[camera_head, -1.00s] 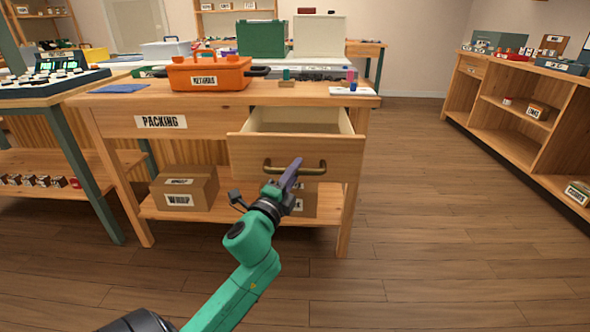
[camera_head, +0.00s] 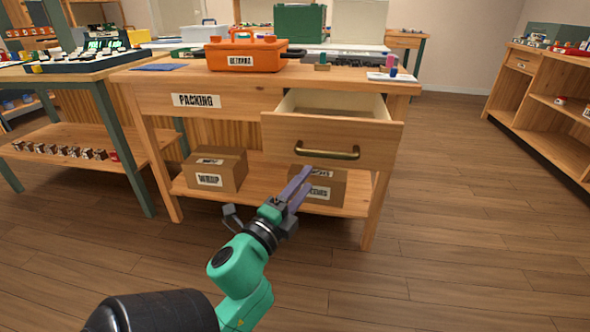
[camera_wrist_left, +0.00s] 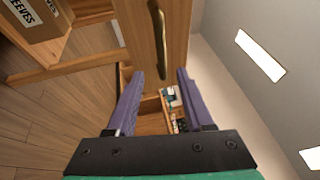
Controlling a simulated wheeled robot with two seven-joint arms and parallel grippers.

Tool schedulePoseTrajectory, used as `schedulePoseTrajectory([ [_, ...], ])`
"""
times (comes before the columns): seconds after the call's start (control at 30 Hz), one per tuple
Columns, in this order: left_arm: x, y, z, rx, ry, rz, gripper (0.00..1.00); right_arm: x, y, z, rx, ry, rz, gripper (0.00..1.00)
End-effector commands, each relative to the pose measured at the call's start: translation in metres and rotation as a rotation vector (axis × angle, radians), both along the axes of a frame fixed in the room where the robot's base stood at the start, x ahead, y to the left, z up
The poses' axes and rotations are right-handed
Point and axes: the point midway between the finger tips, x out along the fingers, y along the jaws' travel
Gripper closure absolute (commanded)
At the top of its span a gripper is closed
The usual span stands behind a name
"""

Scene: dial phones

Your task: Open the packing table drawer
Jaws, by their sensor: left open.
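The packing table (camera_head: 150,98) is wooden with a "PACKING" label on its front. Its drawer (camera_head: 285,143) at the right is pulled out, and its empty-looking inside shows from above. The drawer has a brass bar handle (camera_head: 328,151), which also shows in the left wrist view (camera_wrist_left: 158,35). My left gripper (camera_head: 304,184) is open and empty, in front of and below the handle, apart from it. In the left wrist view its two purple fingers (camera_wrist_left: 157,82) are spread, with the handle beyond them. My right gripper is not in view.
An orange case (camera_head: 243,56) stands on the tabletop. Boxes (camera_head: 215,169) sit on the lower shelf. A side table (camera_head: 110,134) is at the left and a shelf unit (camera_head: 540,88) at the right. The floor between table and shelf unit is clear.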

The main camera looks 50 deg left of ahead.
Motion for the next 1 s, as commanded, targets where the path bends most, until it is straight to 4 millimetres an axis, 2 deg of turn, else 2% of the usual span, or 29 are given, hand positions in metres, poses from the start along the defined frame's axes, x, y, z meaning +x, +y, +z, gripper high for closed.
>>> schedulePoseTrajectory([
  [0.03,-0.012,-0.001,0.0,-0.004,0.005,0.009,0.48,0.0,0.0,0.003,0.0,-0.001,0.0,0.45],
  [0.1,-0.019,-0.002,0.002,-0.004,-0.002,0.009,0.48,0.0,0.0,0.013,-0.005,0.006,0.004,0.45],
  [0.3,-0.033,-0.007,-0.002,0.0,0.0,0.004,0.48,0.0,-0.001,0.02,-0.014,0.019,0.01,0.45],
  [0.9,-0.034,-0.009,-0.004,-0.001,-0.001,-0.001,0.48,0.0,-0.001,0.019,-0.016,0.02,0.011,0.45],
  [0.97,-0.031,-0.012,-0.01,-0.052,-0.005,-0.019,0.48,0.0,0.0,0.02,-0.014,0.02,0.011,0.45],
  [1.0,-0.025,-0.017,-0.02,-0.136,-0.01,-0.047,0.48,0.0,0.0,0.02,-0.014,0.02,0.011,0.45],
])
